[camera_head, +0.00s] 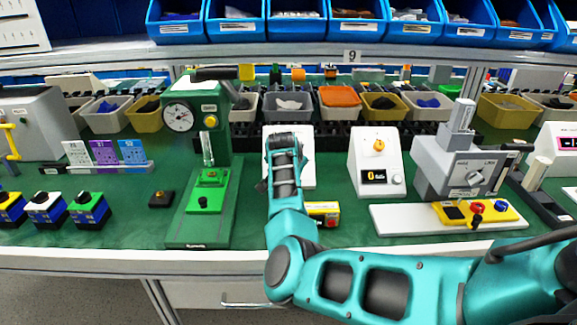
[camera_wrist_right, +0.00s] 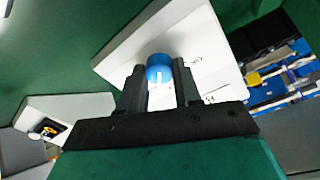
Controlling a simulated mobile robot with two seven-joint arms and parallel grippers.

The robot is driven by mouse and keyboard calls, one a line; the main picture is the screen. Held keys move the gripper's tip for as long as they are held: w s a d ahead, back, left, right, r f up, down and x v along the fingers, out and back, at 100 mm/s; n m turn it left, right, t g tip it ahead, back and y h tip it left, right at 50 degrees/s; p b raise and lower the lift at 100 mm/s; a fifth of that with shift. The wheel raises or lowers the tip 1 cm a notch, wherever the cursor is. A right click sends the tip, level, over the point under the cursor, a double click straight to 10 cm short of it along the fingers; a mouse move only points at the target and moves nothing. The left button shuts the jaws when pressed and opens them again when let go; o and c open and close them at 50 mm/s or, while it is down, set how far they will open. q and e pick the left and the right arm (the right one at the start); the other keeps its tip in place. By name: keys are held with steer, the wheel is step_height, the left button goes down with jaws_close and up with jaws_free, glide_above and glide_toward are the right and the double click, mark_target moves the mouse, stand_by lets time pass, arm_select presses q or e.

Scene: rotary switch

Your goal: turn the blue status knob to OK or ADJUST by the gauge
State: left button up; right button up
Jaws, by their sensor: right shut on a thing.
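The blue knob (camera_wrist_right: 159,68) sits on a white sloped box (camera_wrist_right: 195,40) in the right wrist view. My right gripper (camera_wrist_right: 160,84) has a finger on each side of the knob and is shut on it. A white line marks the knob's lower front. My left gripper is out of view.
A white box with an orange knob and a small display (camera_head: 375,177) stands to the right. A grey machine (camera_head: 466,165) is further right. A yellow and red block (camera_head: 323,213) lies by my arm. Bins line the back.

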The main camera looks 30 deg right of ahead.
steer(key=m, duration=0.3)
steer(key=shift+m, duration=0.7)
steer(key=o, duration=0.8)
